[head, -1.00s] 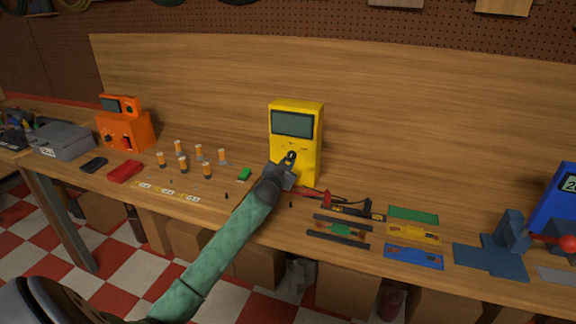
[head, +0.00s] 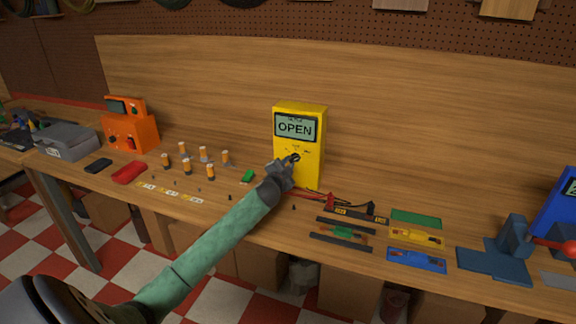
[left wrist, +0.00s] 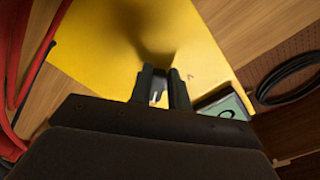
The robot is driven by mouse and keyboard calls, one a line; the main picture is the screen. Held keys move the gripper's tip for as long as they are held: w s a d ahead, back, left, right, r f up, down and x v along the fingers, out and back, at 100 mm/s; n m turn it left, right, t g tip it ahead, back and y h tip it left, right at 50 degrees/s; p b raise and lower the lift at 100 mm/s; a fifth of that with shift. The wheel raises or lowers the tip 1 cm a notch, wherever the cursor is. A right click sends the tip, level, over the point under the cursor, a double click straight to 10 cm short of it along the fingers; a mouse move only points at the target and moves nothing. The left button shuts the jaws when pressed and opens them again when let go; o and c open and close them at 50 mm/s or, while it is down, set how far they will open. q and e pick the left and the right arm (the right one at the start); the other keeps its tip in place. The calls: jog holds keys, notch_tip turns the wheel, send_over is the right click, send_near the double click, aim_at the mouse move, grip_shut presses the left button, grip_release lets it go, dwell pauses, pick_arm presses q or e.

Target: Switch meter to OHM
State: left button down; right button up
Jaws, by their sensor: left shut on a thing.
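The yellow meter (head: 313,165) stands upright on the bench against the wooden back panel. Its display (head: 295,127) reads "OPEN". My left gripper (head: 292,160) is at the meter's front, below the display, shut on the dial, which it mostly hides. In the left wrist view the fingers (left wrist: 160,88) are close together against the yellow face (left wrist: 110,45), with a small pale piece between them. A corner of the display (left wrist: 228,108) shows at the right there. The right gripper is not in view.
Red and black probe leads (head: 350,205) lie right of the meter's foot. Coloured plates and dark strips (head: 340,237) lie further right. A blue stand (head: 512,235) is at far right.

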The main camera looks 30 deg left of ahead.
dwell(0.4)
pick_arm(q)
jog(key=c, duration=1.3)
grip_release()
jog(key=b+v, duration=0.2)
jog(key=v, duration=0.5)
jog(key=shift+s+d+b, duration=0.1)
jog(key=shift+s+b, duration=0.25)
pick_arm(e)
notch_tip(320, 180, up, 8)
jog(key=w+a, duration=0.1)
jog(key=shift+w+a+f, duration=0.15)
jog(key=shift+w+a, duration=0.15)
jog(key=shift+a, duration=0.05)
pick_arm(q)
jog(key=shift+f, duration=0.1)
